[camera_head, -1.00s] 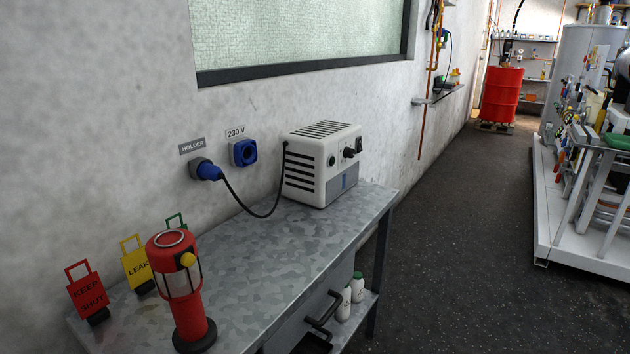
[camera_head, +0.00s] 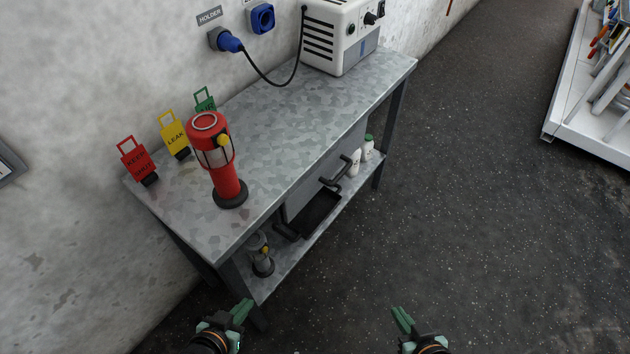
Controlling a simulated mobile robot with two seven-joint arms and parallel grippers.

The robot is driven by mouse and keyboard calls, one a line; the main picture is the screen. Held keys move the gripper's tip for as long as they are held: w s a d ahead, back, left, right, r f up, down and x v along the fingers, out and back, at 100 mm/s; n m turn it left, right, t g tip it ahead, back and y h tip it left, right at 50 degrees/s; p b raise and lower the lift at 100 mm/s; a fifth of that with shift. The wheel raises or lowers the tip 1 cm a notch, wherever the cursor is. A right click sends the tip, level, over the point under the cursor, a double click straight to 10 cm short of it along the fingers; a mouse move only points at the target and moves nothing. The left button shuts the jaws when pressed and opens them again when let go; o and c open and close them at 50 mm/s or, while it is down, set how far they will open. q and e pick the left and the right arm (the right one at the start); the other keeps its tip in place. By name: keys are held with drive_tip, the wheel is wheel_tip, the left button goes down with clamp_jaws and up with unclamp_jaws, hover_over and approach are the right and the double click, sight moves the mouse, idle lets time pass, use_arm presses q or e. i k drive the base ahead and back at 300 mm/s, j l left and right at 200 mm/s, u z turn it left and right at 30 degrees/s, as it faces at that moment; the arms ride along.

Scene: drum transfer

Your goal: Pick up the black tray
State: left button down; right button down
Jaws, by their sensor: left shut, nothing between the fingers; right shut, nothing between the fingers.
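The black tray (camera_head: 318,211) lies on the lower shelf of the metal workbench, below the drawer. A dark handle (camera_head: 286,232) shows at its near left end. Part of the tray is hidden under the bench. My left gripper (camera_head: 242,309) is at the bottom of the view, in front of the bench's near end, shut and empty. My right gripper (camera_head: 401,318) is shut and empty over the dark floor, right of and nearer than the tray. Neither gripper touches the tray.
The workbench top (camera_head: 290,125) carries a red lantern (camera_head: 227,180), three coloured tags and a white box (camera_head: 337,45). A grey lamp (camera_head: 261,257) and white bottles (camera_head: 355,162) stand on the lower shelf. Open floor lies right.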

sight(308, 222)
drive_tip(key=i+u, duration=0.2)
drive_tip(key=u, duration=0.25)
drive_tip(key=i+u, duration=0.15)
drive_tip(key=u, duration=0.25)
